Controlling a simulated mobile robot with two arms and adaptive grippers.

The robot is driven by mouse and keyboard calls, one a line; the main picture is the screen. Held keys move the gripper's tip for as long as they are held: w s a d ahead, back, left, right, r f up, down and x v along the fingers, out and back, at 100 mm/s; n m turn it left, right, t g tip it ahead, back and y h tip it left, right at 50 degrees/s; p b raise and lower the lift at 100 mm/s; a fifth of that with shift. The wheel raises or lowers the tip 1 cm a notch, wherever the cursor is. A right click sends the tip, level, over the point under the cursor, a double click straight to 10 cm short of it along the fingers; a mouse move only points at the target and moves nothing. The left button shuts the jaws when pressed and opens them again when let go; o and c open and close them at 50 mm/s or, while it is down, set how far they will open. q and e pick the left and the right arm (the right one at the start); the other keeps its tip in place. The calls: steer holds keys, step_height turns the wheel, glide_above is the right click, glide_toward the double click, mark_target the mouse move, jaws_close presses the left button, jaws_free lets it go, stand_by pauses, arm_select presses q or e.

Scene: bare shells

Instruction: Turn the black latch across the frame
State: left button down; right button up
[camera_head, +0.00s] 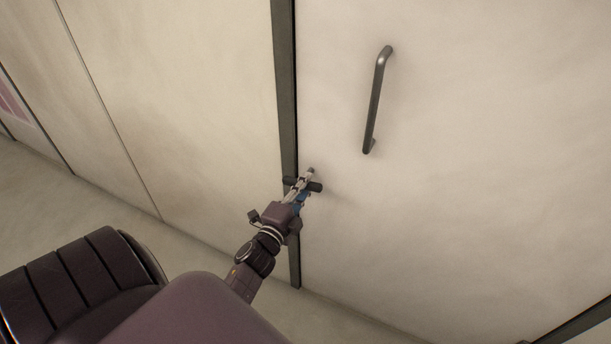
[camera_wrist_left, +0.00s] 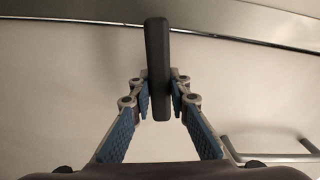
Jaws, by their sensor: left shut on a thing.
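The black latch (camera_head: 316,187) is a short dark bar at the edge of the pale door. In the head view it lies nearly level, with its left end over the dark upright frame (camera_head: 287,100) and its right end over the door. The left wrist view shows the latch (camera_wrist_left: 157,60) running lengthwise between the blue-padded fingers. Its far end reaches the dark frame line. My left gripper (camera_head: 306,179) is shut on the latch, and its fingers hide the latch's middle in the head view. My right gripper is in neither view.
A grey bar handle (camera_head: 375,100) stands out from the door (camera_head: 480,150), above and right of the latch; it also shows in the left wrist view (camera_wrist_left: 270,157). Pale wall panels (camera_head: 190,90) lie left of the frame. Bare floor (camera_head: 60,205) shows at lower left.

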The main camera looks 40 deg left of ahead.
arm_select(q)
steer(key=shift+f+m+b, duration=0.15)
steer(key=shift+m+b, duration=0.15)
steer(key=shift+m, duration=0.6)
steer(key=c, duration=1.8)
jaws_free()
steer(key=shift+s, duration=0.15)
steer(key=v, duration=1.1)
steer(key=shift+s, duration=0.4)
steer(key=shift+d+f, duration=0.1)
steer(key=shift+f, duration=0.05)
